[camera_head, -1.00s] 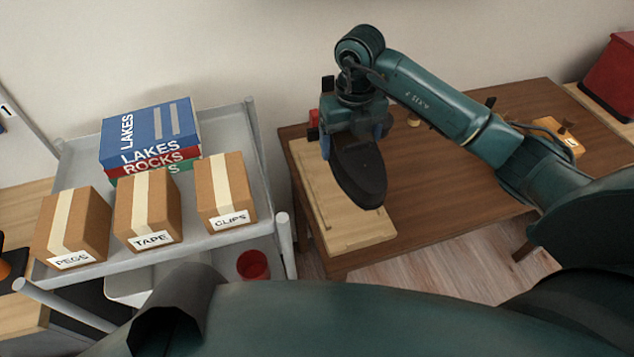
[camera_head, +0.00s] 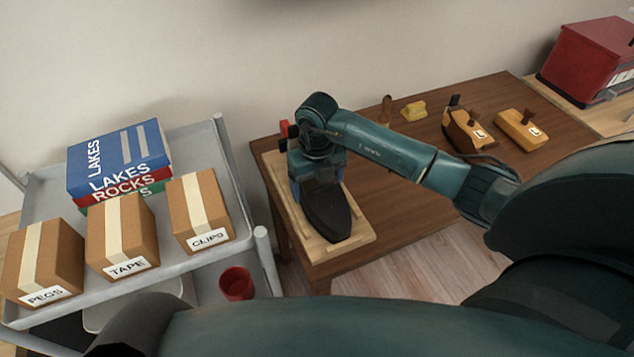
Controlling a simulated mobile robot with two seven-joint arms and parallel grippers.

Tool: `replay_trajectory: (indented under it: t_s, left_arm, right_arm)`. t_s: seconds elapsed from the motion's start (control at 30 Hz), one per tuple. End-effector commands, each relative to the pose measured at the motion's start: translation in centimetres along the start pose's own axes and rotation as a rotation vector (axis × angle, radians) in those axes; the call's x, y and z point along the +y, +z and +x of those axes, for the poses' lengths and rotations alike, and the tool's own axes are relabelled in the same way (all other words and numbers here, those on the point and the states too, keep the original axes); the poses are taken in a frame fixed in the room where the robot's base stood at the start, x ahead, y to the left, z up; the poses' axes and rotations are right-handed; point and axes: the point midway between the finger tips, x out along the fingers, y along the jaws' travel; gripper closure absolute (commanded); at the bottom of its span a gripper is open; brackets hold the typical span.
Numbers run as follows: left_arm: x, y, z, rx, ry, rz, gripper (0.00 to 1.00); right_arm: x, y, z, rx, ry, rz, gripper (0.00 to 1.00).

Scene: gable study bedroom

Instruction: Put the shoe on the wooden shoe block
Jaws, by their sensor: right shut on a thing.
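A dark shoe (camera_head: 331,216) is in my right gripper (camera_head: 319,183), which is shut on it, pointing down. The shoe's toe points toward the front of the table. It is over the pale wooden board (camera_head: 362,229) at the table's left end; whether it touches the board I cannot tell. My right arm reaches in from the right. My left gripper is not in view.
A grey cart with book boxes (camera_head: 120,160), cartons (camera_head: 122,236) and a red cup (camera_head: 236,284) stands left of the table (camera_head: 400,220). A yellow brush-like thing (camera_head: 413,111) lies at the back. A red box (camera_head: 588,60) is at far right.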

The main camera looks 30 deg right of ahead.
Motion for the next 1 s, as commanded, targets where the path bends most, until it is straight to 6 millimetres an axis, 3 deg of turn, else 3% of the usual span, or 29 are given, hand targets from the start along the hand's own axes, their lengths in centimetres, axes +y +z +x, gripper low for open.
replay_trajectory:
  t_s: [0.23,0.27,0.5,0.83,1.0]
  left_arm:
    - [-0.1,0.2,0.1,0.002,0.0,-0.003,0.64]
    - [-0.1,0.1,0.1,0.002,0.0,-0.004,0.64]
    - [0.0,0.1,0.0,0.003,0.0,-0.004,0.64]
    - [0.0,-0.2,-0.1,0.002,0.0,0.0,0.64]
    - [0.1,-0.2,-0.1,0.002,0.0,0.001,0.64]
  right_arm:
    - [0.0,0.1,0.2,-0.003,0.0,0.0,0.56]
    - [0.0,0.0,0.3,-0.001,0.0,0.0,0.19]
    - [0.0,0.0,0.2,0.0,0.0,0.0,0.0]
    - [0.0,0.1,-0.7,-0.003,0.001,0.0,0.0]
    - [0.0,0.2,-3.7,-0.007,-0.001,-0.001,0.0]
